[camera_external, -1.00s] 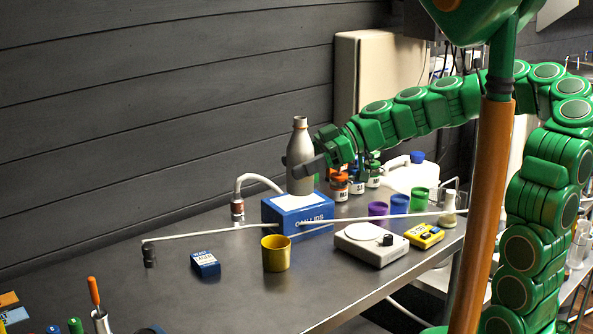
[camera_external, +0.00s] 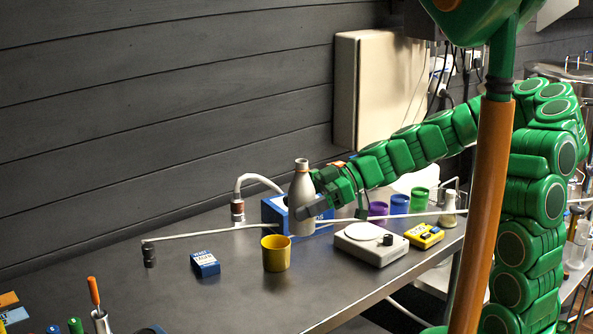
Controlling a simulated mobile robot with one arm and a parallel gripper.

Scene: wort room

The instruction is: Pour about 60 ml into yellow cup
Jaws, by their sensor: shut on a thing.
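The yellow cup (camera_external: 276,254) stands upright on the steel bench, near the middle of the view. My gripper (camera_external: 308,208) is shut on a grey bottle (camera_external: 302,192). The bottle is upright, in front of the blue box and behind and to the right of the yellow cup, apart from it. Its base looks close to bench height, but I cannot tell whether it touches anything. The liquid inside the bottle and the inside bottom of the cup are hidden.
A thin pale rod (camera_external: 195,236) runs across the bench behind the cup. A blue box (camera_external: 272,211) stands behind the bottle. A white scale (camera_external: 370,245), purple cup (camera_external: 378,210) and yellow meter (camera_external: 424,236) are to the right. A small blue carton (camera_external: 205,264) lies left of the cup.

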